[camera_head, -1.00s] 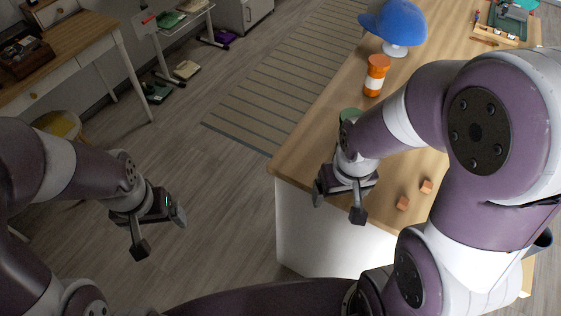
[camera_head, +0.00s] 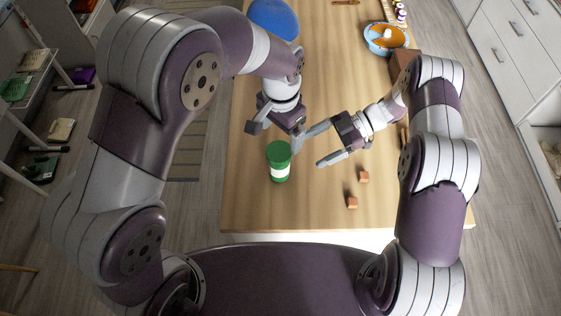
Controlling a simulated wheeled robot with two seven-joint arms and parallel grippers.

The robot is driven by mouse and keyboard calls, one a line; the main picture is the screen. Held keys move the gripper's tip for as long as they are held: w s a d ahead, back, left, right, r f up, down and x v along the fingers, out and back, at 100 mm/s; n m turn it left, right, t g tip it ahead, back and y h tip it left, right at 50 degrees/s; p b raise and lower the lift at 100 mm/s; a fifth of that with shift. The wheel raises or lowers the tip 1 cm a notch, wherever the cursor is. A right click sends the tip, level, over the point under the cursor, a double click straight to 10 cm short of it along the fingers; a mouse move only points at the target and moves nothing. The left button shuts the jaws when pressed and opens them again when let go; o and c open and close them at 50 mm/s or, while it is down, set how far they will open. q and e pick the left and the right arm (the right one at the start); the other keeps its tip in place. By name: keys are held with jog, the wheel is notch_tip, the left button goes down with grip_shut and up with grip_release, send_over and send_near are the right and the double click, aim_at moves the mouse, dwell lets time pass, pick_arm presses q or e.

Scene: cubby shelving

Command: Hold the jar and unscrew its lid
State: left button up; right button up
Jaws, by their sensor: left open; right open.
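A green jar (camera_head: 278,172) with a white label band and a green lid (camera_head: 278,150) stands upright on the wooden table. The lid is on it. My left gripper (camera_head: 276,135) is open and empty, just beyond the jar, with its fingers spread to either side above the lid in the picture. My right gripper (camera_head: 314,150) is open and empty to the right of the jar, its fingers pointing left toward it. The fingers of both grippers come close to each other. I see neither gripper holding the jar; small gaps are hard to judge.
Two small orange cubes, one (camera_head: 363,177) farther and one (camera_head: 352,202) nearer, lie right of the jar on the table (camera_head: 255,210). A blue cap (camera_head: 272,18) lies at the back left, and a blue bowl (camera_head: 385,50) at the back right. The table's front is clear.

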aim_at(278, 165)
pick_arm(q)
jog(key=shift+w+a+f, duration=0.15)
jog(key=shift+w, duration=0.2)
jog(key=shift+w+a+f, duration=0.15)
jog(key=shift+w, duration=0.2)
pick_arm(e)
jog(key=x, duration=0.4)
jog(key=w+x, duration=0.1)
jog(key=x, duration=0.1)
jog(key=shift+a+f, duration=0.3)
pick_arm(q)
jog(key=shift+s+d+r, duration=0.1)
jog(key=shift+s+r, duration=0.05)
jog(key=shift+s, duration=0.25)
pick_arm(e)
jog(key=x, duration=0.4)
jog(key=shift+s+a, duration=0.2)
jog(key=shift+s, duration=0.2)
jog(key=shift+a+f, duration=0.15)
jog(key=shift+a, duration=0.2)
pick_arm(q)
jog(key=shift+w, duration=0.25)
pick_arm(e)
jog(key=shift+a+f, duration=0.2)
jog(key=shift+a, duration=0.05)
pick_arm(q)
jog(key=shift+s, duration=0.1)
pick_arm(e)
jog(key=shift+c, duration=0.3)
